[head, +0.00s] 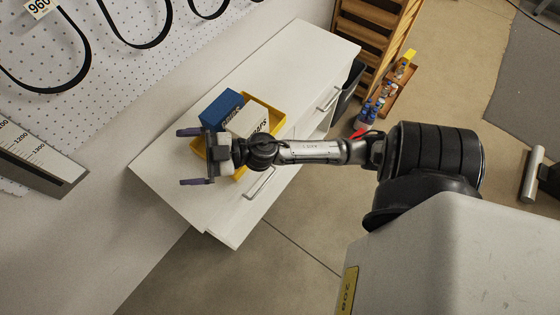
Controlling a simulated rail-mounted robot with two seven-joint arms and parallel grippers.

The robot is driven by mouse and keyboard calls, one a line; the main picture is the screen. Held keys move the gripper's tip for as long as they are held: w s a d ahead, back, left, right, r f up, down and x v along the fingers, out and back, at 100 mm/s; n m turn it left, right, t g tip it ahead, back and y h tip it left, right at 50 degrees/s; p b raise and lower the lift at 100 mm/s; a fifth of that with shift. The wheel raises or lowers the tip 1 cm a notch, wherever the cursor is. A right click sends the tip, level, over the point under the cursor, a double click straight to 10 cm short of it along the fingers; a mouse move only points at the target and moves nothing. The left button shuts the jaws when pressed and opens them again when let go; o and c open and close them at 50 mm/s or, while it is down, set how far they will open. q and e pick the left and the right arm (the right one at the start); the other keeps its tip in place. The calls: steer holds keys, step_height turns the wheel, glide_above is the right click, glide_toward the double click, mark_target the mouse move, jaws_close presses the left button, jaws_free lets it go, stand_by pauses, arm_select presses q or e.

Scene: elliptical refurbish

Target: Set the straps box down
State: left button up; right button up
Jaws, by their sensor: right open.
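A white box with dark lettering that looks like an upside-down "STRAPS" (249,119) sits in a yellow tray (276,121) on the white cabinet top. A blue box (220,108) with a label I cannot read clearly is beside it, towards the left. My right gripper (191,157) is above the tray's near left part, its fingers spread wide and pointing left, with nothing seen between them. My right gripper and wrist hide part of the tray and the lower edges of the boxes. My left gripper is not in view.
The white cabinet (305,50) has bare top towards the back right and front left. A pegboard wall (100,50) with black hooped straps runs along the left. A wooden rack (375,25) and a small crate of bottles (385,90) stand beyond the cabinet.

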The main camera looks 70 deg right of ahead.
steer(key=s+d+f+m+g+h, duration=0.2)
steer(key=s+f+m+h, duration=0.1)
steer(key=f+m+h, duration=0.35)
steer(key=s+d+f+m+g+h, duration=0.2)
steer(key=s+d+f+m+h, duration=0.1)
steer(key=f+m+h, duration=0.3)
steer(key=s+a+f+n+g, duration=0.1)
steer(key=s+a+f+g, duration=0.1)
steer(key=s, duration=0.3)
steer(key=s+a+f+n+g+y, duration=0.1)
steer(key=s+a+f+g, duration=0.1)
steer(key=s+f+g, duration=0.2)
steer(key=s+a+f+n+g, duration=0.1)
steer(key=s+a+f+g, duration=0.1)
steer(key=s+g, duration=0.2)
steer(key=shift+s+a+f+g+y, duration=0.3)
steer(key=shift+s+f+g+y, duration=0.1)
steer(key=shift+s, duration=0.65)
steer(key=shift+n, duration=0.25)
step_height(320, 180, up, 25)
steer(key=p, duration=2.4)
steer(key=shift+f, duration=0.2)
